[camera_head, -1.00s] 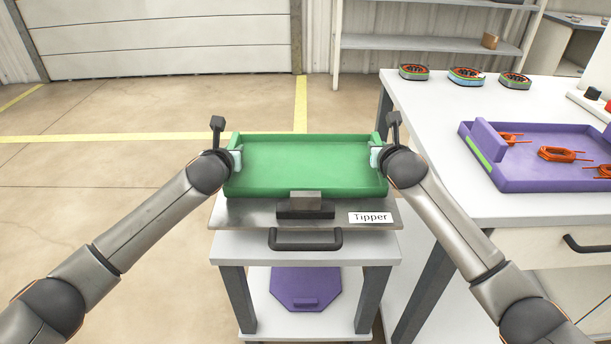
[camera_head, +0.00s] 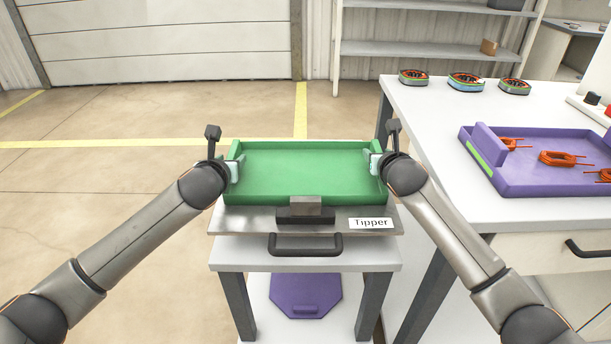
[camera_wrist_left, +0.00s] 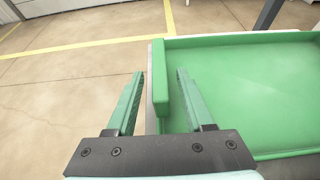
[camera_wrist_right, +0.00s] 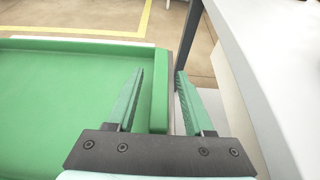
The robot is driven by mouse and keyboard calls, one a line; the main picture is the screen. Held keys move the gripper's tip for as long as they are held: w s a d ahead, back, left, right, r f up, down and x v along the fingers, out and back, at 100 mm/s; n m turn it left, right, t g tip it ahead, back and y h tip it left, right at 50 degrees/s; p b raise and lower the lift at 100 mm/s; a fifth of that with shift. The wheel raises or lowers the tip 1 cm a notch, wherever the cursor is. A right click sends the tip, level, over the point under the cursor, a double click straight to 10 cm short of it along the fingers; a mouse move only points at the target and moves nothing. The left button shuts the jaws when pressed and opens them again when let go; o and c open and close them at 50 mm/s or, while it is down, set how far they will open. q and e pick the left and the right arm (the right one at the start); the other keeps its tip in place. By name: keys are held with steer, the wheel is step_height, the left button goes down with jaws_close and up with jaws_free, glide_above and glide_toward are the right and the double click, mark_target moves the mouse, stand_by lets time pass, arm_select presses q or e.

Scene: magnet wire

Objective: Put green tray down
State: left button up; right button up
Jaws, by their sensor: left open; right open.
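The green tray (camera_head: 303,170) lies level and empty on the metal Tipper plate (camera_head: 240,222) in the head view. My left gripper (camera_head: 236,165) is open at the tray's left end. In the left wrist view its fingers (camera_wrist_left: 157,95) stand apart on either side of the tray's end wall (camera_wrist_left: 162,78). My right gripper (camera_head: 375,163) is open at the right end. In the right wrist view its fingers (camera_wrist_right: 160,95) stand apart on either side of the other end wall (camera_wrist_right: 160,105).
A white table (camera_head: 440,130) on the right bears a purple tray (camera_head: 540,185) with orange wire coils (camera_head: 560,158) and several round spools (camera_head: 465,82). A dark handle (camera_head: 305,246) fronts the Tipper. A purple plate (camera_head: 300,292) lies on the shelf below. Floor on the left is clear.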

steer(key=shift+s, duration=0.1)
arm_select(q)
steer(key=v, duration=0.9)
arm_select(e)
steer(key=v, duration=1.2)
arm_select(q)
steer(key=shift+r, duration=0.1)
arm_select(e)
steer(key=shift+r, duration=0.15)
arm_select(q)
step_height(320, 180, up, 6)
steer(key=p, duration=0.9)
arm_select(e)
step_height(320, 180, up, 9)
arm_select(q)
step_height(320, 180, up, 8)
steer(key=p, duration=0.7)
steer(key=shift+f+p, duration=0.25)
steer(key=shift+p, duration=0.05)
arm_select(e)
step_height(320, 180, up, 6)
steer(key=shift+f, duration=0.15)
